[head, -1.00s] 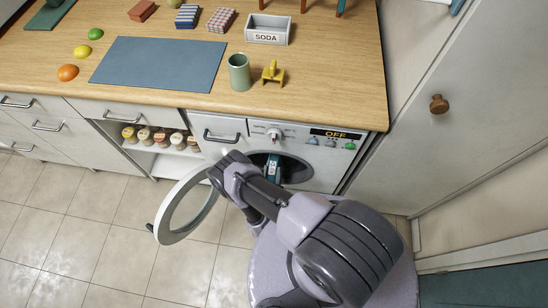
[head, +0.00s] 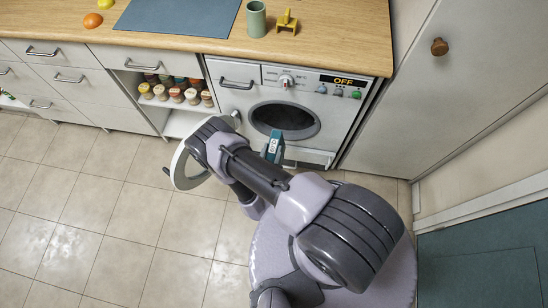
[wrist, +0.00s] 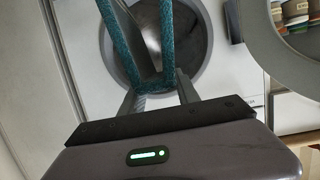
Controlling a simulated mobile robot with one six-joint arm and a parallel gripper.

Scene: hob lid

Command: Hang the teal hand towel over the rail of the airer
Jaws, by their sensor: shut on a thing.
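The teal hand towel (wrist: 165,45) is held between the two fingers of my gripper (wrist: 156,88) in the wrist view. It shows as two narrow teal strips joined by a fold near the fingers. In the head view, a teal patch (head: 273,146) with a pale mark shows at the end of my arm, just in front of the washing machine's opening. My own arm hides part of that area. The airer and its rail are not in view.
The washing machine (head: 345,108) stands open, its round door (head: 183,170) swung out to the left of my arm. The counter (head: 330,35) holds a green cup (head: 256,20) and a yellow stand (head: 287,22). Tiled floor (head: 110,235) is clear at left.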

